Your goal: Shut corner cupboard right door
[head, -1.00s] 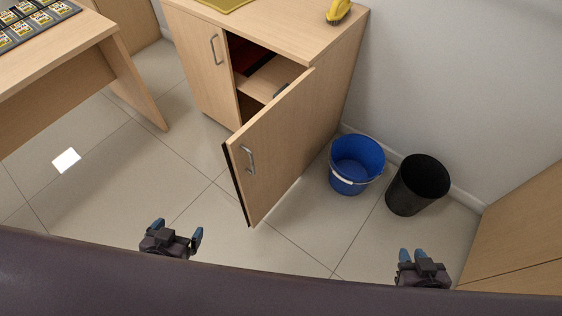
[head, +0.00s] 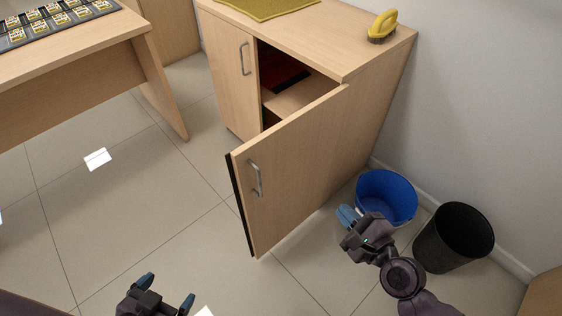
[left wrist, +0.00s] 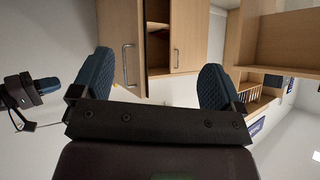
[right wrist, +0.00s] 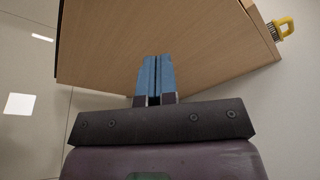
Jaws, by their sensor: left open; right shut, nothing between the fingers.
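The corner cupboard (head: 375,105) is pale wood, with its left door (head: 230,75) shut. Its right door (head: 295,170) stands wide open toward me, with a metal bar handle (head: 256,178). A shelf and a red thing show inside. My right gripper (head: 348,218) is shut and empty, on the outer side of the open door, to its right. In the right wrist view its closed fingertips (right wrist: 156,62) point at the wooden door panel (right wrist: 150,40); I cannot tell if they touch. My left gripper (head: 168,290) is open and empty, low in front, left of the door's free edge.
A blue bucket (head: 386,198) and a black bin (head: 455,238) stand by the wall, close to my right arm. A yellow brush (head: 382,25) and a yellow mat (head: 265,8) lie on the cupboard top. A desk (head: 75,75) stands at left. The floor between desk and door is clear.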

